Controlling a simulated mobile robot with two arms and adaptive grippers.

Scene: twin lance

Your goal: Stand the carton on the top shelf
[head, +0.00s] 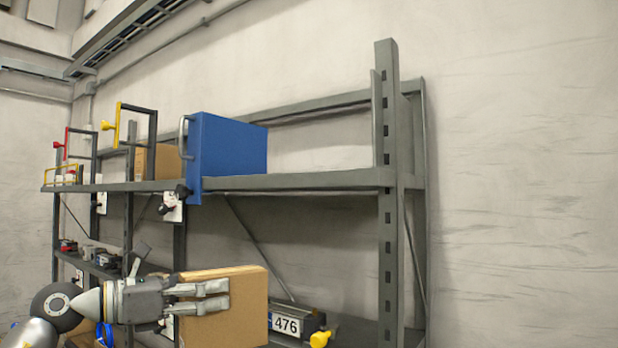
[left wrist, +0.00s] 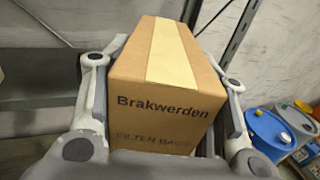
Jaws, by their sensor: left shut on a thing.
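A brown carton (head: 238,308) is in my left gripper (head: 212,297) at the lower middle of the head view, below the level of the top shelf (head: 310,181). In the left wrist view the carton (left wrist: 167,90) sits between the two fingers of the left gripper (left wrist: 165,105). A pale tape strip runs along its top and "Brakwerden" is printed on the near face. The top shelf holds a blue box (head: 228,146) with a handle at its left; its stretch to the right, up to the upright, looks bare. My right gripper is not in view.
A grey upright (head: 387,200) stands at the right end of the rack. Another brown box (head: 158,162) is left of the blue box. A lower shelf bears a grey unit marked 476 (head: 290,323) and a yellow knob (head: 321,339). Blue drums (left wrist: 270,130) show in the left wrist view.

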